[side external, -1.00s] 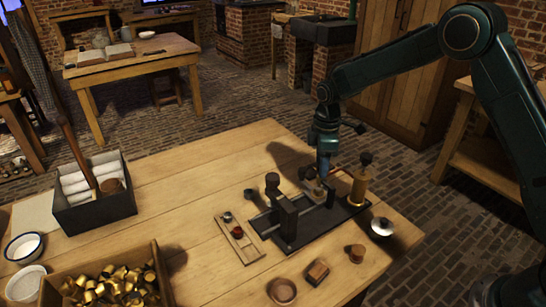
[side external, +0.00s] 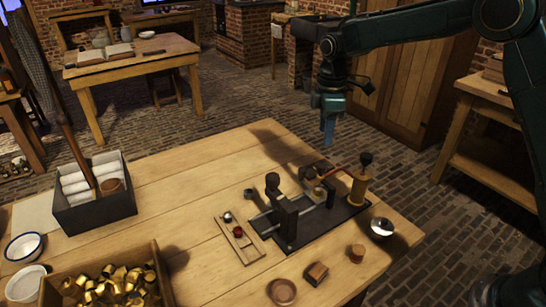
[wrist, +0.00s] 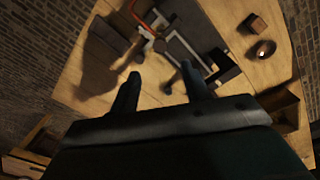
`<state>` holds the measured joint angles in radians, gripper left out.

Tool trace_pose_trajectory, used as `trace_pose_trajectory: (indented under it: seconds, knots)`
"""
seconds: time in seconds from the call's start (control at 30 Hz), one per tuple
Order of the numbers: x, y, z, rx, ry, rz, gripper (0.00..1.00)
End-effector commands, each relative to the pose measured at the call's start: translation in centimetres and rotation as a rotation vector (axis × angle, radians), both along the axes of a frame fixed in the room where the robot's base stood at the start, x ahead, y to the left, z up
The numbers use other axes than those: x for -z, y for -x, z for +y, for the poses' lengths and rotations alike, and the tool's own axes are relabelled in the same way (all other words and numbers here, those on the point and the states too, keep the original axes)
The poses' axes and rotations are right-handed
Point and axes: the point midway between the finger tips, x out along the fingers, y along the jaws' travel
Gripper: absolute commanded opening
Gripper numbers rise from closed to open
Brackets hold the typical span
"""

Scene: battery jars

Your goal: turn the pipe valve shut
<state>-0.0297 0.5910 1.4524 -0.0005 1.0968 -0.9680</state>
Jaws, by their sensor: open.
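A dark metal base (side external: 345,212) on the wooden table carries the pipe apparatus. At its right end stands a brass cylinder (side external: 359,187) with a black knob on top. A thin red pipe (side external: 338,170) runs from it toward a small brass fitting (side external: 319,190) near the middle. I cannot tell for sure which part is the valve handle. My gripper (side external: 328,140) hangs above and behind the apparatus, touching nothing. In the wrist view my gripper's two fingers (wrist: 158,82) are apart and empty, with the red pipe (wrist: 150,20) beyond them.
Black uprights (side external: 287,217) stand on the base's left part. A small wooden tray (side external: 240,240) lies left of it. A metal bowl (side external: 382,228) and small wooden pieces (side external: 317,273) lie nearby. A crate of brass pieces (side external: 158,283) is front left.

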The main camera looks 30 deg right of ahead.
Motion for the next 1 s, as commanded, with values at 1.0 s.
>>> trace_pose_trajectory:
  seconds: [1.0]
  knots:
    - [-5.0,1.3,-0.1,0.043,-0.002,-0.024,0.47]
